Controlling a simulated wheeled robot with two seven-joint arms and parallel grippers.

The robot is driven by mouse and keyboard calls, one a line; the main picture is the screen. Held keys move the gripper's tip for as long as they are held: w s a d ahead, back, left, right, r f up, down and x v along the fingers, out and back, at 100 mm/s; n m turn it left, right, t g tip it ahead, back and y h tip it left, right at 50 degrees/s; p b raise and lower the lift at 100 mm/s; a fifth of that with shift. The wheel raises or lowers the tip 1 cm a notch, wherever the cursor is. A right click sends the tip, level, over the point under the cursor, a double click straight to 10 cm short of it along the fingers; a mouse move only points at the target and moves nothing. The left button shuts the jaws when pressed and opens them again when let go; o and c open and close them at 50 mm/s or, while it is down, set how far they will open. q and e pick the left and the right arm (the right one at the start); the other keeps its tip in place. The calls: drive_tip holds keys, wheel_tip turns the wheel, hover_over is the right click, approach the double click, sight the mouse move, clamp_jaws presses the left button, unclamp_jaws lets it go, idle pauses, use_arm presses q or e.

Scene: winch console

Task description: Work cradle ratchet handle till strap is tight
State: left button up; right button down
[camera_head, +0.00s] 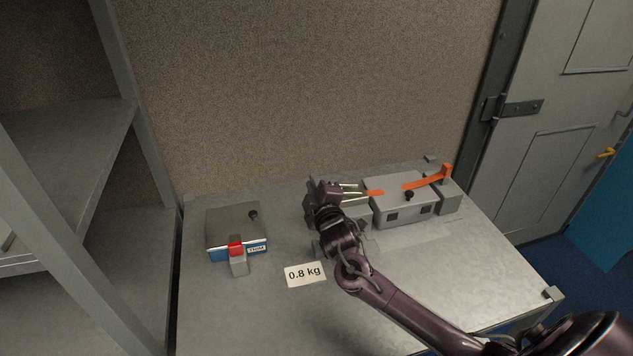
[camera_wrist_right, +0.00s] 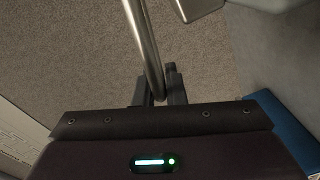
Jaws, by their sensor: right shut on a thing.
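The cradle (camera_head: 385,214) is a grey box unit at the back right of the bench. An orange strap (camera_head: 425,182) runs over its top to a raised orange end on the right. A bright metal handle (camera_head: 350,194) sticks out from its left side. My right gripper (camera_head: 332,188) is at the handle's outer end, left of the cradle. In the right wrist view the handle (camera_wrist_right: 142,38) is a shiny bar, and my right gripper (camera_wrist_right: 158,92) is shut on its end. My arm partly hides the ratchet area. My left gripper is not in view.
A grey box (camera_head: 225,222) with a blue front, a red latch and a dark knob stands on the bench's left. A "0.8 kg" card (camera_head: 305,274) lies mid-bench. Shelving (camera_head: 75,160) rises at left, a wall behind. The bench's front right (camera_head: 470,270) is clear.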

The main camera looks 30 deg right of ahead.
drive_tip(key=shift+a+f, duration=0.15)
drive_tip(key=shift+f, duration=0.3)
drive_tip(key=c, duration=1.5)
unclamp_jaws()
drive_tip(key=shift+r, duration=0.1)
drive_tip(key=b+v, duration=0.1)
drive_tip(key=v, duration=0.6)
drive_tip(key=shift+s, duration=0.4)
drive_tip(key=shift+r, duration=0.1)
